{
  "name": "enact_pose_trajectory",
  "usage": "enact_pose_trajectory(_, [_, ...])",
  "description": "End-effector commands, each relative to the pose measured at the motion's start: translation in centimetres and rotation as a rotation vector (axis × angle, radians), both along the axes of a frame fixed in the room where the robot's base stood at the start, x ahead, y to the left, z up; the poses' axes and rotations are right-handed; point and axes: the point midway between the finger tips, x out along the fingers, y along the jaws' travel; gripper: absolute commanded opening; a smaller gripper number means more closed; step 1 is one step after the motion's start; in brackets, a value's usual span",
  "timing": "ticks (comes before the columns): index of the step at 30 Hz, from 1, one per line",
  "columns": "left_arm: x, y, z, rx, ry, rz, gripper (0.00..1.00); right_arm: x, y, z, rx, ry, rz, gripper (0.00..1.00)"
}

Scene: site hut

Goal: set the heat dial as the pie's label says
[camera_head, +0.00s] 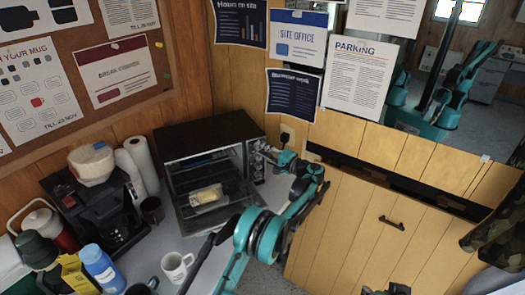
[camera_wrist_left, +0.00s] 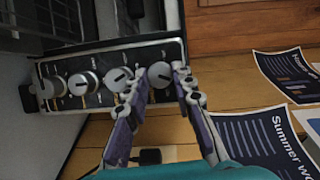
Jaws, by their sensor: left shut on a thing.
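The toaster oven (camera_head: 205,135) stands in the corner on the counter. A pale yellow packaged item (camera_head: 207,196), seemingly the pie, lies at its front opening; its label is too small to read. The control panel (camera_head: 256,160) is on the oven's right side. In the left wrist view the panel (camera_wrist_left: 100,100) carries a row of several round silver dials. My left gripper (camera_head: 277,160) is at the panel, its fingers shut on the end dial (camera_wrist_left: 160,74), as the left wrist view (camera_wrist_left: 159,75) shows. The dial markings are unreadable. A bit of my right arm shows at the bottom edge.
A coffee maker (camera_head: 105,210), paper towel roll (camera_head: 142,165) and dark mug (camera_head: 152,210) stand left of the oven. A white mug (camera_head: 175,266) and blue bottle (camera_head: 101,268) are nearer. A wall socket (camera_head: 287,135) is just behind the gripper.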

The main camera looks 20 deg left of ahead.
Motion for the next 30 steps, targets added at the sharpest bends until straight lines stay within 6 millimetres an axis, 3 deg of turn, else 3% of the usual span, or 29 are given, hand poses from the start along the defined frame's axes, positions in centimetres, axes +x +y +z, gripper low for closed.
enact_pose_trajectory(11, [0.0,0.0,0.0,0.003,0.003,-0.002,0.00,0.0,0.0,0.0,0.000,0.000,0.000,0.35])
enact_pose_trajectory(12, [0.0,0.0,0.0,0.002,0.002,-0.002,0.30,0.0,0.0,0.0,0.000,0.000,0.000,0.35])
enact_pose_trajectory(14, [0.0,0.0,0.0,0.002,0.002,-0.001,0.46,0.0,0.0,0.0,0.000,0.000,0.000,0.35])
enact_pose_trajectory(24, [0.0,-0.1,0.0,0.002,0.002,-0.001,0.46,0.0,0.0,0.0,0.000,0.000,0.000,0.35])
enact_pose_trajectory(30, [-0.9,-2.1,0.0,0.002,0.002,-0.003,0.46,0.0,0.0,0.0,0.000,0.000,0.000,0.35])
